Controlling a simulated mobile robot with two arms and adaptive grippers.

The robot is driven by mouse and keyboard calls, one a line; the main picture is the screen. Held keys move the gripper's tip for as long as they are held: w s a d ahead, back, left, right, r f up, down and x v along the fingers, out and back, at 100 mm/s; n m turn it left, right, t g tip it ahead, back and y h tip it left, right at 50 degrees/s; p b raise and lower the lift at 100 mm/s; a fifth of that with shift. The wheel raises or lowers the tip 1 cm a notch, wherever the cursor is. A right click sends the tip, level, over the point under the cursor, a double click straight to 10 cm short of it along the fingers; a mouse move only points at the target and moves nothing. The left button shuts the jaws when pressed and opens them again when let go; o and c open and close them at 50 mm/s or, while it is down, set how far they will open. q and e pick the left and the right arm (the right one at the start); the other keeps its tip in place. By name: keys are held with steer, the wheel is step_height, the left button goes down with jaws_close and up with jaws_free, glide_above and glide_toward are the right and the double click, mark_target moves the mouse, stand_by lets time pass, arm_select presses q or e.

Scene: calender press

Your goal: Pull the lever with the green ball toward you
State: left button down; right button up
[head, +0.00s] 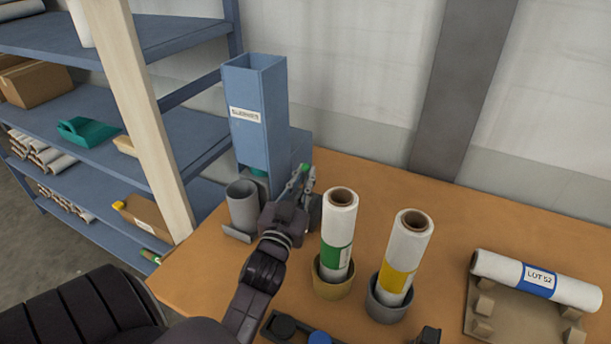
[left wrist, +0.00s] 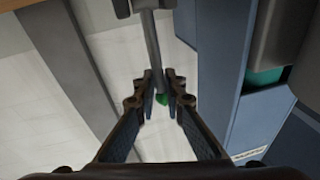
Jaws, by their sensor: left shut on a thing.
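The lever (left wrist: 152,40) is a grey rod with a small green ball (left wrist: 161,99) at its end. It is beside the blue dispenser (head: 258,115), and a bit of the green ball shows in the head view (head: 304,168). My left gripper (head: 303,180) is at the dispenser's right side, shut on the lever by the ball. In the left wrist view its two fingers (left wrist: 160,80) lie on either side of the rod's end. The rest of the lever is hidden behind the gripper in the head view. A dark shape at the bottom edge may be my right gripper; I cannot tell.
A grey cup (head: 242,205) stands below the dispenser. White rolls with green (head: 338,230) and yellow (head: 405,260) bands stand in round holders close to my left gripper. A roll marked LOT 52 (head: 500,266) lies on a cradle at right. The back right of the table is clear.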

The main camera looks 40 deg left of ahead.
arm_select(q)
steer(key=shift+s+a+f, duration=0.1)
steer(key=shift+f, duration=0.35)
steer(key=c, duration=2.3)
jaws_free()
steer(key=shift+o, duration=1.4)
steer(key=shift+s+r, duration=0.1)
steer(key=shift+r, duration=0.15)
step_height(320, 180, up, 10)
